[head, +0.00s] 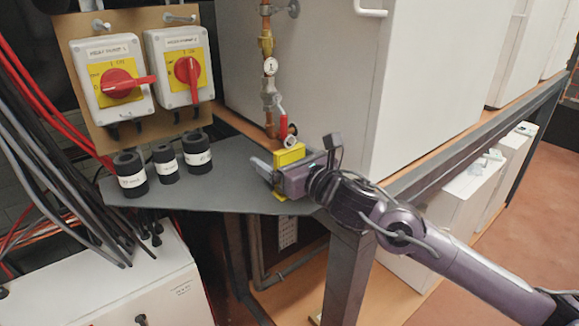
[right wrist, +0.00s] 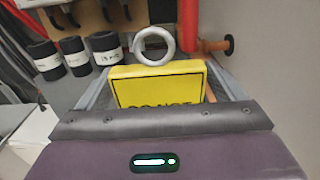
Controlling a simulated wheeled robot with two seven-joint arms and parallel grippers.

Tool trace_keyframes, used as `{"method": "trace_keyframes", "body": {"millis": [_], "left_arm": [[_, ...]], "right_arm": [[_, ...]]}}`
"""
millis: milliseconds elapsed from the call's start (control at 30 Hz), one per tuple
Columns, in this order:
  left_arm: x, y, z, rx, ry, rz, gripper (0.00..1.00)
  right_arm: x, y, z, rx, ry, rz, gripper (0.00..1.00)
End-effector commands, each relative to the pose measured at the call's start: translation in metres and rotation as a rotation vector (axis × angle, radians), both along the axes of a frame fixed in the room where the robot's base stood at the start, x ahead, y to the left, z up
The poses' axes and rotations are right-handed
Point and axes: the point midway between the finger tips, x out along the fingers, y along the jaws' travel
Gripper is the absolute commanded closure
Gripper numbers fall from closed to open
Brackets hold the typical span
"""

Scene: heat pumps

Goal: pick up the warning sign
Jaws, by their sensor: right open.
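The warning sign (head: 289,156) is a yellow block with a white ring on top, at the right end of the grey shelf. In the right wrist view the sign (right wrist: 160,86) shows black lettering, partly hidden by my gripper body, and its ring (right wrist: 154,46) stands upright above it. My right gripper (head: 264,168) reaches in from the right at the sign. Its jaws are open, with a finger on either side of the sign in the right wrist view. Whether they touch it I cannot tell. My left gripper is not in view.
Three black cylinders with white labels (head: 165,162) stand on the left of the grey shelf (head: 238,180). Two switch boxes with red handles (head: 187,68) hang behind. A copper pipe with a red-handled valve (head: 283,125) rises close behind the sign. A large white cabinet (head: 310,75) stands right.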

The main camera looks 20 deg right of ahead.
Motion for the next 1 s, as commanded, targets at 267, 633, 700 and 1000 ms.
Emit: {"method": "trace_keyframes", "body": {"millis": [267, 633, 700, 1000], "left_arm": [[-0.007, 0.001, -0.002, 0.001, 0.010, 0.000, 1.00], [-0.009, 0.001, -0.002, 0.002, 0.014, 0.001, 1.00], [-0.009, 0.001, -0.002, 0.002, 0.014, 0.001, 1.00], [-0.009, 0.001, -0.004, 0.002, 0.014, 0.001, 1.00]], "right_arm": [[0.000, 0.000, -0.001, 0.000, 0.000, 0.000, 0.25], [0.000, 0.000, -0.001, 0.000, 0.000, 0.000, 0.59], [0.000, 0.000, 0.000, 0.000, 0.000, 0.000, 0.59], [0.000, 0.000, 0.017, -0.001, -0.004, 0.000, 0.59]]}}
